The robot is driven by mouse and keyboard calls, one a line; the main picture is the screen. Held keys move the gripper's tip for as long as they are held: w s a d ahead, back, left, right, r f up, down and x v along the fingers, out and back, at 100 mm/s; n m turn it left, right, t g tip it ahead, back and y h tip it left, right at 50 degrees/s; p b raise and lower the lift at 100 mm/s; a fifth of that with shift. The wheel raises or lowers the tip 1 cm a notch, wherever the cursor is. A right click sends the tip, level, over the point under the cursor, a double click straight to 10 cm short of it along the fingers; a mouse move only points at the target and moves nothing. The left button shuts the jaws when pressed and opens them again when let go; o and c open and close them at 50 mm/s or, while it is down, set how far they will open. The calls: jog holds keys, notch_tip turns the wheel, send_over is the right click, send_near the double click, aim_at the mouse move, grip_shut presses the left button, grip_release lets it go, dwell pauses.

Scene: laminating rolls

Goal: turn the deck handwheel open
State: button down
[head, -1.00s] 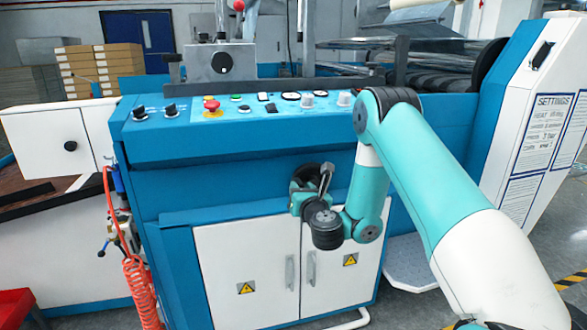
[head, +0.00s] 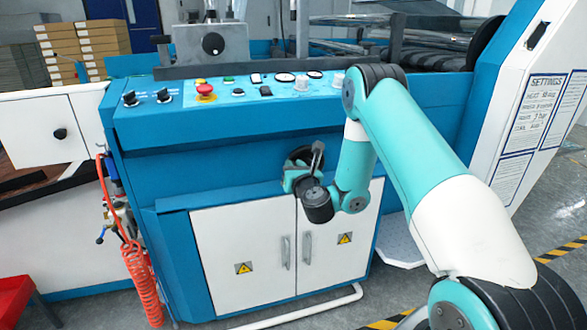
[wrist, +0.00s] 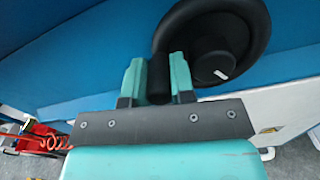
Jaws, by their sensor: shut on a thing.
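The deck handwheel (head: 301,156) is a small dark wheel on the blue front of the machine, above the white cabinet doors. It is partly hidden behind my gripper in the head view. In the wrist view its black rim and round hub (wrist: 214,55) show large at the top, with a small white mark on the hub. My gripper (wrist: 158,78) has its two teal fingers on either side of the wheel's black handle (wrist: 158,88), shut on it. In the head view my gripper (head: 298,180) is at the wheel's lower side.
A control panel with a red stop button (head: 205,89) and several knobs lies above the wheel. White cabinet doors (head: 243,245) are below. A coiled orange hose (head: 141,285) hangs at the left. A settings board (head: 531,115) stands at the right.

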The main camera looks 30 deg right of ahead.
jog(key=shift+f, duration=0.1)
jog(key=f+n, duration=0.1)
jog(key=n+b, duration=0.1)
jog(key=n, duration=0.1)
jog(key=shift+a+f+n, duration=0.1)
jog(key=shift+f+n, duration=0.2)
jog(key=shift+f, duration=0.05)
jog(key=s+d+f+n+b, duration=0.1)
jog(key=d+f+n+b, duration=0.1)
jog(key=n+b, duration=0.6)
jog(key=s+d+f+n+b, duration=0.1)
jog(key=d+n+b, duration=0.4)
jog(key=n, duration=1)
jog(key=shift+d+f+n+b, duration=0.2)
jog(key=shift+f+n+b, duration=0.35)
jog(key=shift+b, duration=1.15)
jog(key=shift+s+f, duration=0.1)
jog(key=shift+s, duration=0.05)
jog(key=c, duration=1.2)
grip_release()
jog(key=shift+c, duration=0.2)
